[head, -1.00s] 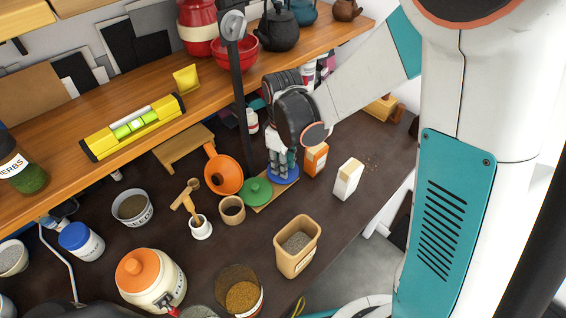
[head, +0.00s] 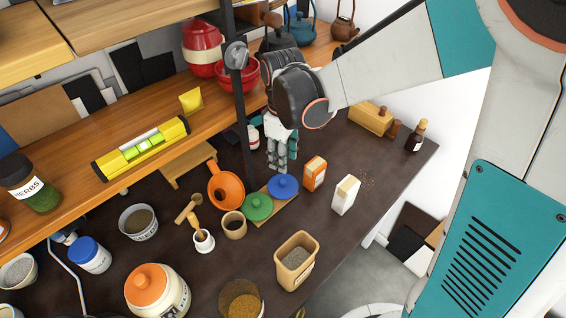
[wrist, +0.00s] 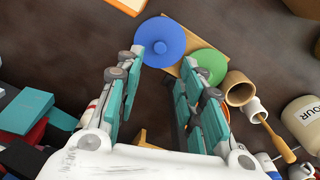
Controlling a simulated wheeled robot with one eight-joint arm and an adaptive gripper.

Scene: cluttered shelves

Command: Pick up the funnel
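The orange funnel (head: 226,190) lies on the dark table in the head view, its handle-like end toward the shelf and a dark round opening facing out. My gripper (head: 282,158) hangs above the table to the right of the funnel, apart from it, behind the blue disc. In the wrist view my gripper (wrist: 160,75) has its two fingers spread with nothing held between them. I cannot make out the funnel for certain in the wrist view; the fingers and palm hide part of the table.
A blue disc (head: 283,187) and a green disc (head: 258,206) lie on a wooden board beside the funnel. A dark shelf post (head: 242,110) stands between funnel and gripper. A brown cup (head: 234,225), mortar (head: 203,241) and wooden stool (head: 188,163) are close by. Cartons (head: 315,173) stand right.

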